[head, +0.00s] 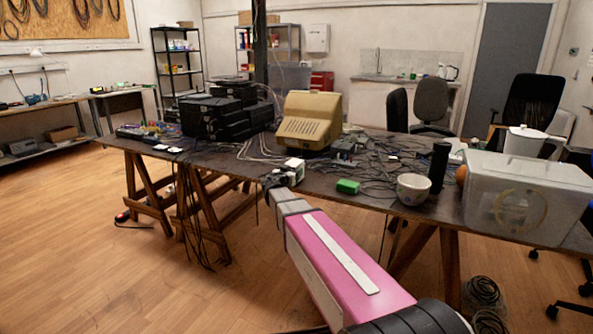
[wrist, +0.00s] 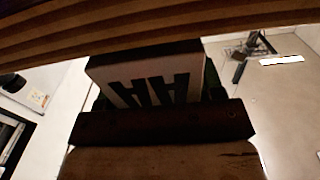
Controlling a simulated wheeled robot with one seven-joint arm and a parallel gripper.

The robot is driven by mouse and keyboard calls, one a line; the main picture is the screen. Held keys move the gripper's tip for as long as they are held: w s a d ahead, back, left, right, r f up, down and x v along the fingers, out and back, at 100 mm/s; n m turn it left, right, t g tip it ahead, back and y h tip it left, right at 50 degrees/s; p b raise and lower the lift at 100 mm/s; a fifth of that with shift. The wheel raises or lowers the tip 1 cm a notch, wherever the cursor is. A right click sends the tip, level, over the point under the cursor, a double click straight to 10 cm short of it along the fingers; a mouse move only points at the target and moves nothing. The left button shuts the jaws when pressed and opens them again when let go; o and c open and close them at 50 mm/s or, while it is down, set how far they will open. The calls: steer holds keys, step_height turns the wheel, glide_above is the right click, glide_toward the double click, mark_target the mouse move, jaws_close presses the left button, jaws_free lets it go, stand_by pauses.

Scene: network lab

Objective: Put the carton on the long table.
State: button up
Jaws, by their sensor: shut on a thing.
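The carton (wrist: 150,80) shows in the wrist view as a small box with large dark letters upside down on its pale face. My gripper (head: 280,180) is shut on it. In the head view a small white box (head: 294,164) with a bit of red shows at my gripper's end, and it appears to be this carton. The long table (head: 315,183) has a dark top on wooden trestles. My gripper is at its near edge, around the middle of its length. I cannot tell whether the carton touches the tabletop.
Cables and small devices clutter the tabletop. A beige monitor (head: 308,120) stands behind my gripper, with black equipment (head: 212,115) to its left.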

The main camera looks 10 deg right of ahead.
steer(key=x, duration=0.4)
steer(key=shift+w, duration=0.1)
steer(key=shift+w+d+f, duration=0.1)
steer(key=shift+f, duration=0.15)
steer(key=o, duration=1.1)
steer(key=shift+f, duration=0.15)
steer(key=shift+o, duration=0.2)
